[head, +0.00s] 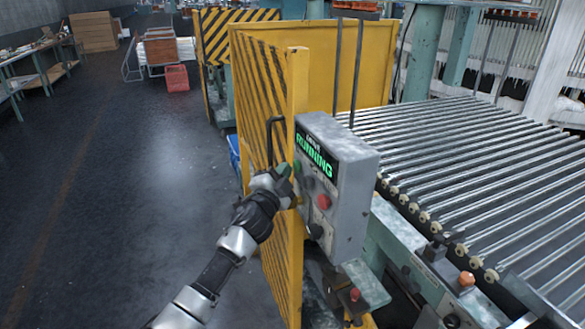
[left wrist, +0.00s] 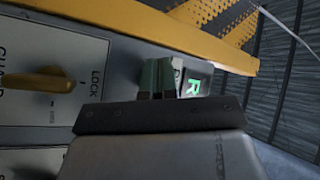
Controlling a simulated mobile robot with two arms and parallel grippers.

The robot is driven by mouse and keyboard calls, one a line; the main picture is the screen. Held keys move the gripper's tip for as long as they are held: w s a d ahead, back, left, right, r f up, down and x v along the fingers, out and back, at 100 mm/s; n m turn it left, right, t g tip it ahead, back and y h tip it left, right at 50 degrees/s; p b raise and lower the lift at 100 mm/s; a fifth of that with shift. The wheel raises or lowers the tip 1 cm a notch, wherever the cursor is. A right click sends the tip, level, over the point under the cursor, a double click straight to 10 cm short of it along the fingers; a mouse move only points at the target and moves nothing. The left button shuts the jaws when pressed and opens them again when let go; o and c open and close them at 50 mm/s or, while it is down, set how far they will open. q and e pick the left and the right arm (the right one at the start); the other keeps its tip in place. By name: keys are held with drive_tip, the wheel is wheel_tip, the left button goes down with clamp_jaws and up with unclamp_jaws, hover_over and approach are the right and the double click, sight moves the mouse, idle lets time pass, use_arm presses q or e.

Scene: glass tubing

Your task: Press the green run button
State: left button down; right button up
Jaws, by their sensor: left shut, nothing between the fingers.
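The grey control box (head: 350,205) stands on the yellow guard's post. Its display (head: 315,156) reads RUNNING in lit green letters, and part of it shows in the left wrist view (left wrist: 196,87). My left gripper (head: 287,171) is at the left side of the box's front face, just below the display. Its fingers are closed with nothing between them, and in the left wrist view they point at the panel (left wrist: 158,78). The green run button is mostly hidden by the gripper, so I cannot tell whether the fingertips touch it. My right gripper is not in view.
A red button (head: 323,202) sits on the box right of my gripper. A yellow lever (left wrist: 40,80) beside a LOCK label shows in the left wrist view. The yellow mesh guard (head: 262,100) stands behind the arm. A roller conveyor (head: 480,170) lies right; open floor lies left.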

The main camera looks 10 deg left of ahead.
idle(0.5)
use_arm(q)
drive_tip(key=shift+s+a+p, duration=0.45)
drive_tip(key=shift+s+a, duration=0.05)
drive_tip(key=shift+a, duration=0.25)
